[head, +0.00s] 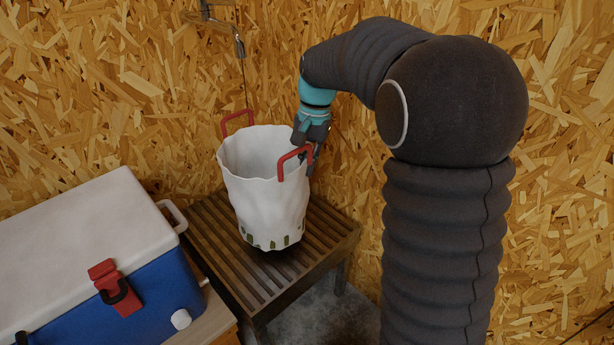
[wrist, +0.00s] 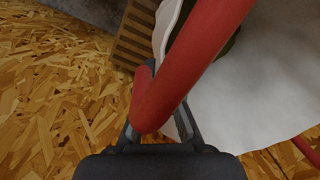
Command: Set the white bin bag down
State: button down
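The white bin bag (head: 262,195) is upright over the slatted plank bench (head: 215,235). It has two red loop handles and small green marks near its base. A dark shadow lies around its base; I cannot tell for sure whether it touches the slats. My gripper (head: 311,160) is at the bag's right red handle (head: 282,166). In the wrist view, my gripper (wrist: 165,105) has its fingers on either side of the red handle (wrist: 190,65), shut on it, with the white bag (wrist: 265,85) beside it. The handle partly hides the fingers.
A blue and white cooler (head: 85,250) with a red latch stands left of the bench, close to it. A chipboard wall (head: 100,80) rises behind, with a metal bracket (head: 222,25) above the bag. Bare slats show around the bag.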

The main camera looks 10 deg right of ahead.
jog(key=shift+f, duration=1.95)
jog(key=c, duration=1.3)
grip_release()
notch_tip(320, 180, up, 11)
jog(key=d, duration=0.1)
jog(key=s+d+r+n+t, duration=0.1)
jog(key=s+d+r, duration=0.15)
jog(key=s, duration=0.25)
jog(key=s+f+n+t, duration=0.1)
jog(key=s+t, duration=0.1)
jog(key=s, duration=0.5)
jog(key=s+d+f+n+t+h, duration=0.1)
jog(key=s+f, duration=0.1)
jog(key=s, duration=0.5)
jog(key=s+d+f+n+t+p, duration=0.1)
jog(key=s+f+n+t, duration=0.1)
jog(key=s, duration=0.5)
jog(key=shift+s+t+h, duration=0.1)
jog(key=shift+t+h, duration=0.2)
